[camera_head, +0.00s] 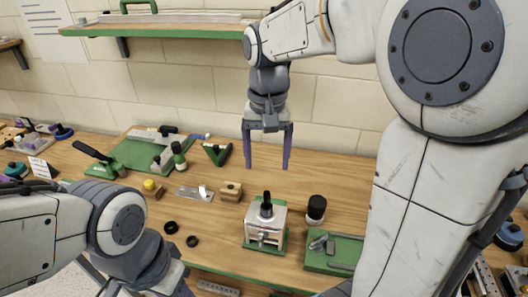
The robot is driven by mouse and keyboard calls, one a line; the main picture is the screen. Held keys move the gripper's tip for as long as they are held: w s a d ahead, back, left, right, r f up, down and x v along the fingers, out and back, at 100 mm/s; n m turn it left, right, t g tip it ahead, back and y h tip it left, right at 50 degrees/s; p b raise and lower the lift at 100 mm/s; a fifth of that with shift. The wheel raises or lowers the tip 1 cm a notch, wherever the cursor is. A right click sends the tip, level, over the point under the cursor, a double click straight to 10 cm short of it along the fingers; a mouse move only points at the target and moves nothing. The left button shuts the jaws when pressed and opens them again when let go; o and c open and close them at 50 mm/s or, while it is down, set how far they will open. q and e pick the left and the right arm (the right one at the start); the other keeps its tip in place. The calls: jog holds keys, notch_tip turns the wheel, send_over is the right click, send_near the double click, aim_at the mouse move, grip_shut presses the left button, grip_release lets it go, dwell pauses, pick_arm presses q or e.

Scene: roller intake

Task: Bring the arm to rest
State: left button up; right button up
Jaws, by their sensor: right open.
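My right gripper (267,150) hangs at the upper middle of the head view. Its two purple fingers point down, spread apart, with nothing between them. It is above the back part of the wooden workbench (335,188). My right arm (432,150) fills the right side of the picture. My left arm (110,230) comes in at the lower left. Only a sliver of the purple part at its end shows at the bottom edge, so the left fingers are out of the picture.
A metal box on a green base (265,226) stands below the right gripper. Beside it are a black-capped jar (316,209) and a green tray (322,263). Green fixtures (140,152) stand at the back left. A wall shelf (170,28) hangs above.

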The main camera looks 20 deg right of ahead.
jog(key=s+a+f+n, duration=0.4)
jog(key=s+a+n, duration=0.2)
jog(key=s, duration=0.3)
jog(key=s+a+f+n+y, duration=0.1)
jog(key=s+a+f+n, duration=0.3)
jog(key=s, duration=0.5)
jog(key=shift+a+f+n, duration=0.35)
jog(key=shift+a+n, duration=0.75)
jog(key=shift+a, duration=0.1)
jog(key=shift+a, duration=0.15)
